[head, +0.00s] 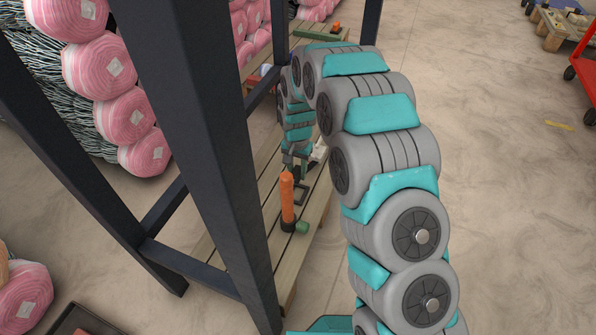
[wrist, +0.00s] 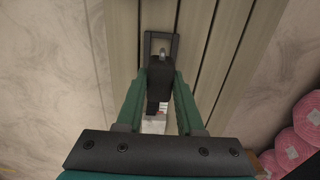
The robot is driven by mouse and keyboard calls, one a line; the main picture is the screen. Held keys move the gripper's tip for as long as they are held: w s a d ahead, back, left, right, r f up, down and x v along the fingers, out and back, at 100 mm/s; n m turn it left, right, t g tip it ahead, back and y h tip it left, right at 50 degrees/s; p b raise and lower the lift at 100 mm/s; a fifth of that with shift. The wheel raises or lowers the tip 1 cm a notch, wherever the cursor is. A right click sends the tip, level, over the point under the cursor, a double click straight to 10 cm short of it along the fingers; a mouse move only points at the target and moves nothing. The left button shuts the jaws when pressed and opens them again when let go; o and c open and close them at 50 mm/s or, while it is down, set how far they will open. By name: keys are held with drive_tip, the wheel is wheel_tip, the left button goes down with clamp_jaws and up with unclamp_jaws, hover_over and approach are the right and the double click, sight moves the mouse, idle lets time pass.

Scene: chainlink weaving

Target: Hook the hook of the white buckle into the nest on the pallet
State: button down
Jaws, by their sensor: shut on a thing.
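My gripper (wrist: 160,76) points down over the pallet (wrist: 210,50), its green fingers closed on a dark piece (wrist: 160,82). A white part (wrist: 154,126), which looks like the white buckle, shows between the fingers behind that piece; it also shows in the head view (head: 319,152). A small grey metal tip (wrist: 163,52) sits at the front of the held piece. A dark square frame (wrist: 147,42), possibly the nest, lies just ahead of the fingertips. I cannot tell whether hook and frame touch. In the head view my gripper (head: 297,158) is partly hidden.
An orange-handled tool (head: 287,200) stands on the pallet boards with a green piece (head: 302,227) beside it. Dark rack posts (head: 205,130) rise left of my arm. Pink rolls (head: 103,67) fill the left.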

drive_tip(key=shift+f, duration=3.55)
drive_tip(key=shift+f, duration=0.5)
drive_tip(key=shift+c, duration=2.3)
unclamp_jaws()
drive_tip(key=shift+r, duration=3.85)
drive_tip(key=shift+r, duration=0.1)
